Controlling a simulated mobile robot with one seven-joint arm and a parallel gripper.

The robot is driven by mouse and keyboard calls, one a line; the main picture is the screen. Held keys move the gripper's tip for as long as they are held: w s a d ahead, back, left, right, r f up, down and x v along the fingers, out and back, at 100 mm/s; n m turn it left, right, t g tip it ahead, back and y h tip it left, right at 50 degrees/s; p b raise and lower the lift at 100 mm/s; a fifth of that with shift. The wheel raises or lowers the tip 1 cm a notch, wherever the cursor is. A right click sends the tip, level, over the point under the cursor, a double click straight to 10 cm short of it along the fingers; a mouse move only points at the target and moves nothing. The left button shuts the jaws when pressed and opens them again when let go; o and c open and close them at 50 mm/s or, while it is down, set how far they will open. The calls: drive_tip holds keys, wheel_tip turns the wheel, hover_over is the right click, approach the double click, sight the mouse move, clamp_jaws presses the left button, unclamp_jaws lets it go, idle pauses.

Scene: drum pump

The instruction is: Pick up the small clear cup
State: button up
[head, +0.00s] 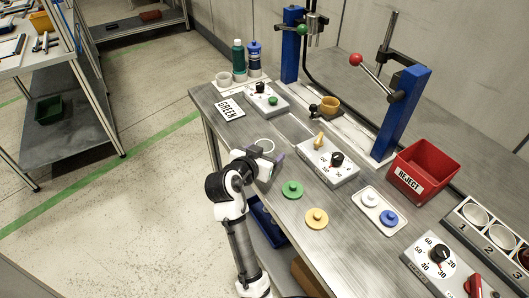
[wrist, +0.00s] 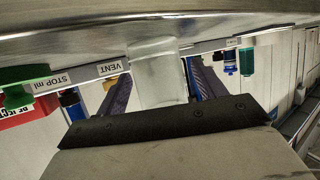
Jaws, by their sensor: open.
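A small clear cup (wrist: 157,72) shows in the middle of the upside-down wrist view, standing on the metal bench top. In the head view I take the pale ring (head: 265,142) near the bench's left edge to be its rim; its lower part is hard to see there. My gripper (head: 267,160) is low at the bench edge, next to the cup. In the wrist view my gripper (wrist: 162,90) is open, with one dark finger on each side of the cup. I cannot tell whether either finger touches it.
Green and yellow discs (head: 292,189) lie right of my gripper, and a control box (head: 327,162) stands behind them. Blue press posts (head: 402,112) and a red REJECT bin (head: 424,168) stand at the back.

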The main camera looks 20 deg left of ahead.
drive_tip(key=shift+x, duration=0.8)
drive_tip(key=c, duration=1.1)
drive_tip(key=shift+o, duration=0.2)
drive_tip(key=shift+r, duration=0.1)
